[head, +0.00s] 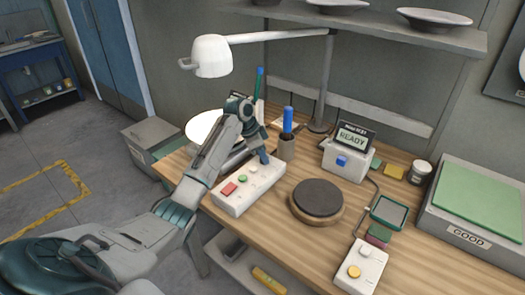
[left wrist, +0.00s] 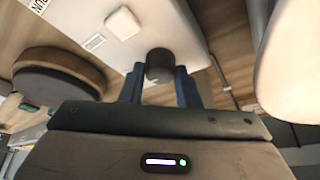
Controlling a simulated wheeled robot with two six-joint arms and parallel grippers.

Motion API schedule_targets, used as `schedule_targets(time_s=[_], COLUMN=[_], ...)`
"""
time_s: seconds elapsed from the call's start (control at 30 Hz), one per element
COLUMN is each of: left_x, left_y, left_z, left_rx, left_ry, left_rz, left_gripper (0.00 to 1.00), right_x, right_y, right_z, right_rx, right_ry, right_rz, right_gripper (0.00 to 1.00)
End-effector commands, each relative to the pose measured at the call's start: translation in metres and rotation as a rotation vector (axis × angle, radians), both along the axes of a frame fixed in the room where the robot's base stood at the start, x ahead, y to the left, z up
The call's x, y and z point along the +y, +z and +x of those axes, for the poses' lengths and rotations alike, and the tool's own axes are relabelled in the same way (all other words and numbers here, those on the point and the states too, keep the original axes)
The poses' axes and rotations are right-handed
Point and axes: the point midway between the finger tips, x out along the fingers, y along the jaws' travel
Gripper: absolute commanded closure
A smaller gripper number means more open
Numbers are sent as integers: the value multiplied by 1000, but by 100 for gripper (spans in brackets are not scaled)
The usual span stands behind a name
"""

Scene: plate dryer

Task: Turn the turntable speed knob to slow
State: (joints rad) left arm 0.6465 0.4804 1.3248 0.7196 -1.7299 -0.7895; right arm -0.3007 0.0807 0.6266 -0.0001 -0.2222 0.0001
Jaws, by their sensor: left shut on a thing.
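The white control box (head: 236,200) lies on the wooden table, with a red, a green and a pale button on top. My left gripper (head: 263,157) is at its far right end, reaching down from above. In the left wrist view, the blue fingers are shut on a dark round knob (left wrist: 159,62) on the white box (left wrist: 187,24). The knob is hidden by the gripper in the head view. Which way the knob points cannot be told. The turntable (head: 317,197), a dark disc on a wooden base, stands right of the box. My right gripper is not in view.
A cup with a blue-handled tool (head: 288,121) stands just behind the gripper. A white lamp (head: 211,56) hangs over the table. A second white box (head: 361,268) with a yellow button is at the front right. A READY display (head: 352,137) stands behind the turntable.

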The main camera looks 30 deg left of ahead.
Motion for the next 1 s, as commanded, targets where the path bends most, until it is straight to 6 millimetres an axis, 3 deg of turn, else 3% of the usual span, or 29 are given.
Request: schedule_targets(time_s=[0.03, 0.5, 1.0], left_x=[0, -4, -7], left_y=[6, 8, 7], left_z=[0, -2, -1], left_rx=[0, 0, -2], left_ry=[29, 455, 930], left_rz=[0, 0, -1], left_gripper=[93, 93, 93], right_x=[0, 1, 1], right_y=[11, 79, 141], right_z=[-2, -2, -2], right_rx=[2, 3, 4], right_ry=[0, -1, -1], right_rz=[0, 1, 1], right_gripper=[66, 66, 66])
